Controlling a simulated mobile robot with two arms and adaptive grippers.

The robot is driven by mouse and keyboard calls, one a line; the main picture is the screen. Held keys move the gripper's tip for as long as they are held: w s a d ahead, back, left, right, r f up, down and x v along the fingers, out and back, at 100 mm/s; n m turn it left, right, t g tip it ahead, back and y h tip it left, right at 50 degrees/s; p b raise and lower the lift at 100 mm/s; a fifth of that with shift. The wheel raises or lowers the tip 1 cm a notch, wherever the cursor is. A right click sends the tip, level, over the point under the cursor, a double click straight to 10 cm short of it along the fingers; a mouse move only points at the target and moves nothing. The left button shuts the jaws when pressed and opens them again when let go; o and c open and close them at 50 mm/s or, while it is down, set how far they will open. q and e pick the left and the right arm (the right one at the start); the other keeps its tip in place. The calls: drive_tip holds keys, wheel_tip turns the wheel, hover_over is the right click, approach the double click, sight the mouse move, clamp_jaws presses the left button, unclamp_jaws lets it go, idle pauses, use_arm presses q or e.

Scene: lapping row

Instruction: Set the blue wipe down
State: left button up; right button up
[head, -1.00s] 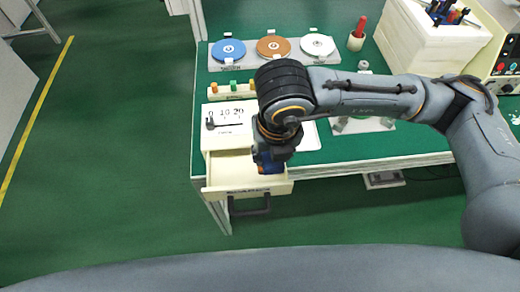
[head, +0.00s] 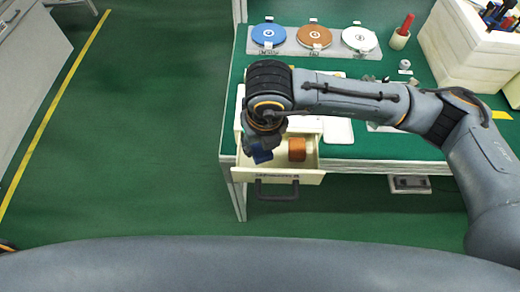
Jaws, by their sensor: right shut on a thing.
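The blue wipe (head: 262,155) shows as a small dark blue patch at the lower end of my right gripper (head: 256,147). The gripper points down and is shut on the wipe. They are over the left part of an open cream drawer (head: 276,177) under the green bench. The arm hides much of the gripper, and I cannot tell whether the wipe touches the drawer floor.
A copper-coloured spool (head: 297,149) lies in the drawer, right of the wipe. Green floor left of the bench is clear.

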sight(260, 149)
drive_tip(key=shift+w+a+f, duration=0.1)
drive_tip(key=shift+w+f, duration=0.6)
drive_tip(key=shift+f, duration=0.15)
drive_tip(key=shift+w+f+b, duration=0.35)
drive_tip(key=shift+f+b, duration=0.15)
drive_tip(key=shift+w+f+b, duration=0.1)
drive_tip(key=shift+f+b, duration=0.25)
drive_tip(key=shift+f, duration=1.2)
drive_tip(key=shift+f, duration=0.1)
drive_tip(key=o, duration=1)
drive_tip(key=shift+c, duration=0.2)
